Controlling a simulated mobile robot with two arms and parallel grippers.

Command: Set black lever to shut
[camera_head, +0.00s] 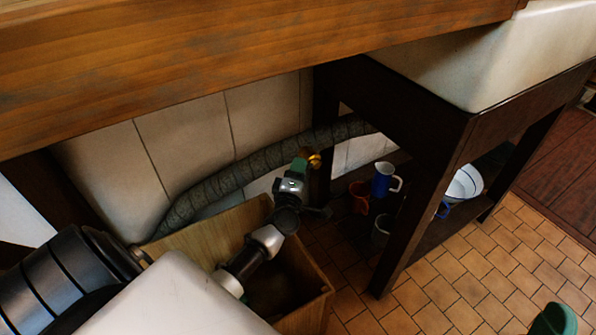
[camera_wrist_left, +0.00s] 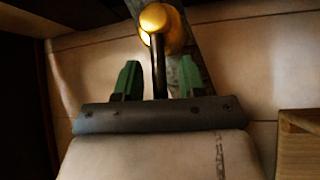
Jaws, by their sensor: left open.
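The black lever (camera_wrist_left: 158,62) shows in the left wrist view, running down from a rounded brass valve body (camera_wrist_left: 160,22). My left gripper (camera_wrist_left: 157,78) is open, its green fingers on either side of the lever. A gap shows between the lever and each finger. In the head view my left gripper (camera_head: 299,166) reaches under the wooden counter, with the brass valve (camera_head: 314,160) just past its fingertips. The lever is hidden or too small to make out there.
A thick grey hose (camera_head: 262,160) runs along the tiled wall. A wooden box (camera_head: 318,290) stands below my left arm. A blue jug (camera_head: 383,180) and an orange cup (camera_head: 359,197) stand under the sink table, whose dark leg (camera_head: 419,215) is to the right. The counter (camera_head: 230,50) overhangs.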

